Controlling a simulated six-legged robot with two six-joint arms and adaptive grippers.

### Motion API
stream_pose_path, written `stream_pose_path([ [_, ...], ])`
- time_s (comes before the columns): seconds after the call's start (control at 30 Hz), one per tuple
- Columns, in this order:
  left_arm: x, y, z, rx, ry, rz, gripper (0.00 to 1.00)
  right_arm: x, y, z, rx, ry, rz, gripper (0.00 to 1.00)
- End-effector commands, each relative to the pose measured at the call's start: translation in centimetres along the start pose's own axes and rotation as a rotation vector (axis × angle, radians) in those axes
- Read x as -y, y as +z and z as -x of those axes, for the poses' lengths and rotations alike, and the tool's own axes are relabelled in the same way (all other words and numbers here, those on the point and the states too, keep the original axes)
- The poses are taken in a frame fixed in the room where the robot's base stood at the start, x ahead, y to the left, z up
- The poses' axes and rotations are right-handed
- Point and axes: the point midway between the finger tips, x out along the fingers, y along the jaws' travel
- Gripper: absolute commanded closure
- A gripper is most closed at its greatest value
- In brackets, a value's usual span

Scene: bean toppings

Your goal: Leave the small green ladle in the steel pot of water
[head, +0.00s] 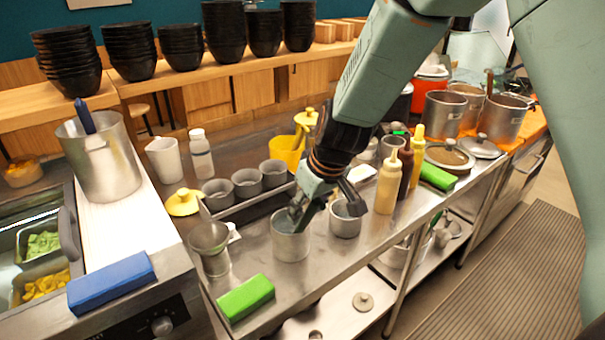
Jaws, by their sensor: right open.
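A steel pot (291,243) stands near the front edge of the steel counter, and a smaller steel pot (345,222) stands to its right. I cannot tell which one holds water. My right gripper (331,204) points down above these two pots. It is open, with one finger reaching toward the left pot's rim and the other above the right pot. A dark greenish slanted piece at the left pot's mouth may be a finger or a ladle handle; I cannot tell. No green ladle shows clearly. My left gripper is not in view.
A green block (246,298) lies left of the pots, and a steel strainer-like cup (210,247) stands near it. Sauce bottles (387,183) crowd the right side. Grey cups (247,183) stand behind. A tall pot (104,163) with a blue handle is at left.

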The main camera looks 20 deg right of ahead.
Motion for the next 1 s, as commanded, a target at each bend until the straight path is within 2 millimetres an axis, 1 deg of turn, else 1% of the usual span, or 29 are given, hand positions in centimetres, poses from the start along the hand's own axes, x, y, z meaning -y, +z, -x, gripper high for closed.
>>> stream_pose_path([
  [0.03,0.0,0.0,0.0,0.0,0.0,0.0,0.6,0.0,-0.1,1.1,-0.005,0.001,0.001,0.52],
  [0.1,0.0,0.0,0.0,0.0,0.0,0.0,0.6,0.0,-0.2,2.5,-0.006,0.0,0.0,0.52],
  [0.3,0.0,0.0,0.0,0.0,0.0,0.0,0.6,0.0,-0.2,6.3,-0.005,0.0,-0.001,0.52],
  [0.4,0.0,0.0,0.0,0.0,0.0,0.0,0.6,0.0,-0.1,7.9,-0.004,0.001,-0.001,0.52],
  [0.5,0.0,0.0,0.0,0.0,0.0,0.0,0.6,0.0,-0.1,9.0,-0.002,0.0,-0.002,0.52],
  [0.6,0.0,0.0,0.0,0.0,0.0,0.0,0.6,0.0,-0.1,9.8,-0.002,0.0,-0.001,0.52],
  [0.7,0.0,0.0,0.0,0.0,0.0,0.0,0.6,0.0,0.0,10.0,0.0,0.0,-0.002,0.52],
  [1.0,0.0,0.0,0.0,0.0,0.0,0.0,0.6,0.0,0.0,10.1,0.001,0.0,-0.002,0.52],
])
